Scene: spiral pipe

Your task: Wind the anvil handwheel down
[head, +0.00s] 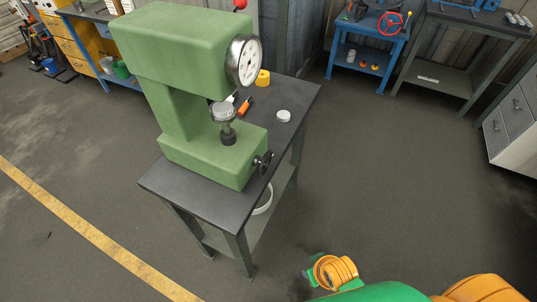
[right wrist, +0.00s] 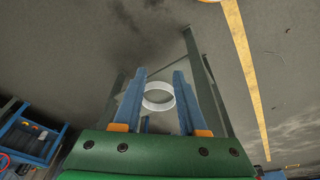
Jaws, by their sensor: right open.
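The green bench tester (head: 180,85) stands on a dark table, with a round dial on its head. Its silver anvil (head: 222,112) sits on a dark post above the green base. A small black handwheel or crank (head: 262,163) is on the base's right side; its exact shape is too small to tell. My right gripper (right wrist: 160,75) is open in the right wrist view, its blue fingers apart with nothing visibly gripped. In the head view my right arm is low at the bottom right, well away from the tester. My left gripper is not in view.
The dark table (head: 300,95) also holds a yellow roll (head: 263,78), an orange-handled tool (head: 245,105) and a white disc (head: 284,116). Floor right of the table is clear.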

